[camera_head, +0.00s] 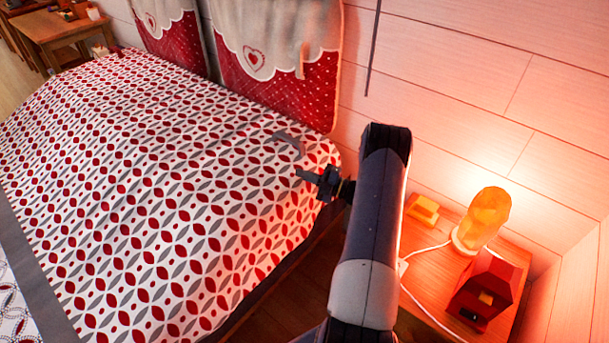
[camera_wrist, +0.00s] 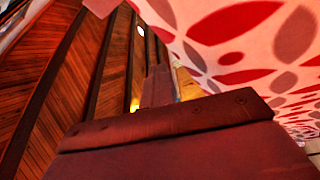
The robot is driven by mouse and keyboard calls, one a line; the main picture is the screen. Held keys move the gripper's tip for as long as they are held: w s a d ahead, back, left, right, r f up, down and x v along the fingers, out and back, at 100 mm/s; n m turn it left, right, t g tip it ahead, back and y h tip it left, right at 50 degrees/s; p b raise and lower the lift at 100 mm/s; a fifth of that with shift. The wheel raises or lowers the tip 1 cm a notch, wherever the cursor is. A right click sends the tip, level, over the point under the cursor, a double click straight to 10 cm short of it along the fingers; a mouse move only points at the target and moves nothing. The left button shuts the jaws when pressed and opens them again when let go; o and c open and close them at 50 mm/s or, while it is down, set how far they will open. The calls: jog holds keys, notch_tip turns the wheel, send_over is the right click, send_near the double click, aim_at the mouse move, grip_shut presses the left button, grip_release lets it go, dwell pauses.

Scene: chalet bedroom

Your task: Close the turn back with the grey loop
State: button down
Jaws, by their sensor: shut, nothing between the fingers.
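The bed cover (camera_head: 150,180), white with red and grey leaf shapes, lies over the bed; it also fills the upper right of the wrist view (camera_wrist: 245,40). A grey curved strip, seemingly the grey loop (camera_head: 290,142), stands out near the cover's head-end corner by the pillows. My gripper (camera_head: 301,175) is at the bed's right side, just below and right of that strip in the picture, apart from it. Its fingers are shut and empty. In the wrist view my gripper (camera_wrist: 158,82) points past the cover, close to it. Whether it touches the cover I cannot tell.
Red and white heart pillows (camera_head: 275,75) stand against the plank wall. On the right, a wooden nightstand (camera_head: 425,270) holds a glowing orange lamp (camera_head: 487,215), a red box-like object (camera_head: 487,290) and a small yellow object (camera_head: 423,209). A narrow floor gap (camera_head: 290,285) separates bed and nightstand.

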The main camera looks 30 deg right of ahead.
jog(key=shift+s+a+f, duration=0.1)
jog(key=shift+s+f, duration=0.15)
jog(key=shift+f, duration=0.55)
jog(key=r+v, duration=0.1)
jog(key=v, duration=0.9)
jog(key=shift+d+b, duration=0.35)
jog(key=shift+b, duration=0.05)
jog(key=shift+r, duration=0.15)
jog(key=f+x, duration=0.1)
jog(key=x, duration=0.6)
jog(key=shift+w+a+r+p, duration=0.25)
jog(key=shift+p, duration=0.1)
